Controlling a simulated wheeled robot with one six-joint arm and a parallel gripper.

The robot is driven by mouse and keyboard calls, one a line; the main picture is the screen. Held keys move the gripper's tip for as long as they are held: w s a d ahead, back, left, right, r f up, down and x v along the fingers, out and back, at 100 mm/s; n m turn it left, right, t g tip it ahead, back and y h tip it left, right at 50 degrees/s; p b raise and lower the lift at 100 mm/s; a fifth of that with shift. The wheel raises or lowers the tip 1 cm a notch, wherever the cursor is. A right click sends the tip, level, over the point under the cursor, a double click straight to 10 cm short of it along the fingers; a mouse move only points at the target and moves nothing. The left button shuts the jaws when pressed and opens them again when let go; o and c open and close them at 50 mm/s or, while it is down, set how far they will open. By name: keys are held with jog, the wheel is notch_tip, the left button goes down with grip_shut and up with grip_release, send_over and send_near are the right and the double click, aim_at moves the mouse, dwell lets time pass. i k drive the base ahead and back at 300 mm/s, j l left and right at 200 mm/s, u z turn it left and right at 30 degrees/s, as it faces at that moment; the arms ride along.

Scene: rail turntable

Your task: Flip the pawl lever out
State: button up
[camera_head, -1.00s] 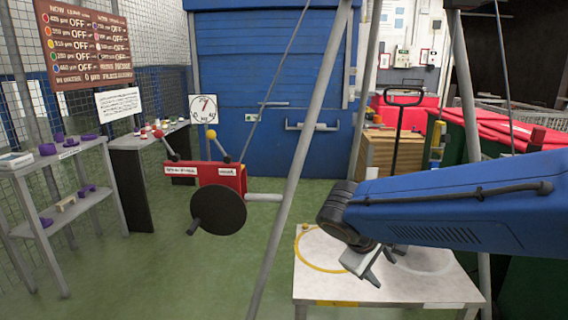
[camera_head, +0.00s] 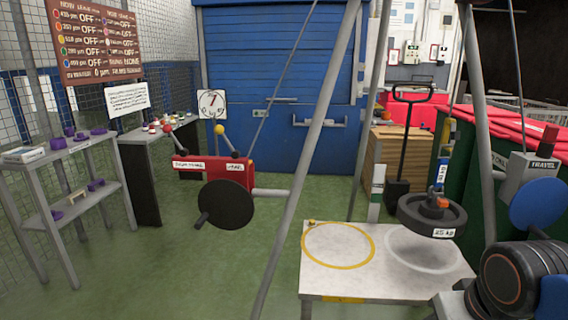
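The red winch box (camera_head: 208,181) stands left of centre, with a black wheel (camera_head: 226,205) on its front and a grey bar at its right. Two levers rise from it, both leaning up to the left. The lever with a yellow knob (camera_head: 219,130) rises near the right label, which seems to read PAWL. The lever with a red knob (camera_head: 168,128) rises near the left label, which seems to read DRUM BRAKE. My gripper is not in view. Only part of my arm shows at the lower right, well away from the levers.
A slanting grey post (camera_head: 306,160) stands just right of the winch. A white table (camera_head: 340,283) has a yellow ring and a pale ring; a dark 25 kg weight (camera_head: 432,215) is over the pale one. A TRAVEL box (camera_head: 525,179) is at right. Shelves (camera_head: 62,150) are at left.

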aim_at(219, 130)
jog(key=j, duration=0.75)
jog(key=k+j+z, duration=0.1)
jog(key=j, duration=1.4)
jog(key=k+j, duration=0.15)
jog(key=j, duration=0.6)
jog(key=j+z, duration=0.05)
